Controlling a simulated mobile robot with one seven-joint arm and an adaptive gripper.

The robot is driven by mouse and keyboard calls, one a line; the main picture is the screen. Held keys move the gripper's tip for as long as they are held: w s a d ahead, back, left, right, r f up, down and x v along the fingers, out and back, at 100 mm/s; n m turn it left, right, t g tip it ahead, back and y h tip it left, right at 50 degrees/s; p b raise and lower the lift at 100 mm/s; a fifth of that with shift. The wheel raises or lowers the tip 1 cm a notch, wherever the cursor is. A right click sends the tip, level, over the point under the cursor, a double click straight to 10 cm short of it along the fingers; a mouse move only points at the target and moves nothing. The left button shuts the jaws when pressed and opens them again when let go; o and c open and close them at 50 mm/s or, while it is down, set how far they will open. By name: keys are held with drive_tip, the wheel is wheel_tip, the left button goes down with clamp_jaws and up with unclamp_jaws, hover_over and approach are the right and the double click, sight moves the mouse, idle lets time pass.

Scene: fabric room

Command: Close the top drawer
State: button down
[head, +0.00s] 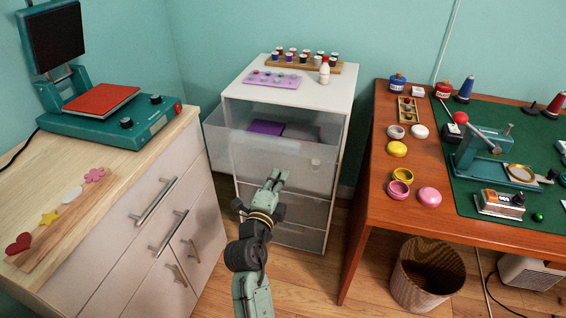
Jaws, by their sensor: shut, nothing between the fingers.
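The top drawer (255,151) belongs to a white cabinet (337,100) in the middle of the head view. It is translucent and pulled out toward me, with a purple item (266,127) visible inside. My gripper (277,175) is shut and empty, in front of the lower middle of the drawer front. I cannot tell whether the fingertips touch it. The two lower drawers (300,236) look closed and are partly hidden by my arm.
A wooden-topped counter (150,165) with metal handles (154,200) stands on the left. A red-brown table (400,219) with a green mat stands on the right. A waste basket (407,285) is on the floor.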

sight(286, 162)
drive_tip(key=shift+p+x, duration=0.7)
drive_tip(key=shift+x, duration=1.4)
drive_tip(key=b+x, duration=0.5)
drive_tip(key=x, duration=0.2)
drive_tip(key=b+x, duration=0.5)
drive_tip(key=x, duration=0.3)
drive_tip(key=shift+w+d+f+b, duration=0.1)
drive_tip(key=shift+w+f+b, duration=0.1)
drive_tip(key=shift+w+b, duration=0.15)
drive_tip(key=shift+w+d+r, duration=0.1)
drive_tip(key=shift+w+r, duration=0.05)
drive_tip(key=shift+w, duration=0.15)
drive_tip(key=shift+r, duration=0.15)
drive_tip(key=shift+r, duration=0.1)
